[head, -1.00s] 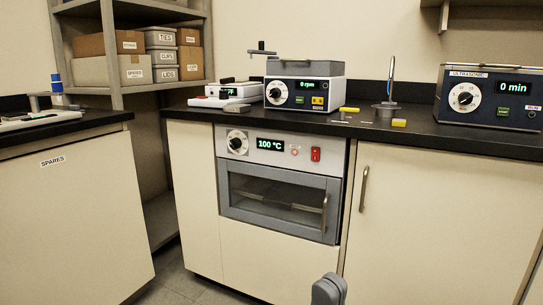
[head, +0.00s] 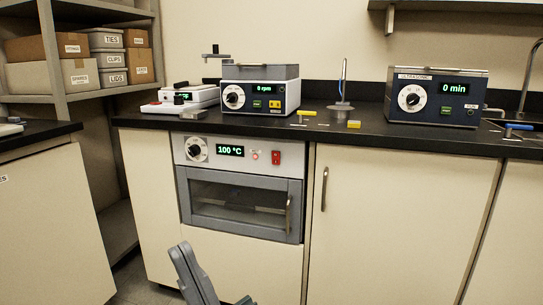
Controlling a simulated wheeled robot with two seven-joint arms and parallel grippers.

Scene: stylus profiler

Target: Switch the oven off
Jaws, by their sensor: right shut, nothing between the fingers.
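The oven (head: 240,188) is built into the cabinet under the black counter. Its display (head: 230,151) reads 100 °C in green. A round dial (head: 196,149) is left of the display. A small lit red lamp (head: 255,156) and a red rocker switch (head: 276,158) are to the right. The oven door, with its dark window and vertical handle at right, is closed. My right gripper (head: 183,258) is at the bottom of the view, shut and empty, in front of the cabinet below the oven door and apart from the switch. My left gripper is not in view.
A shelf with boxes (head: 60,78) is at left. The cabinet door handle (head: 324,188) juts out right of the oven.

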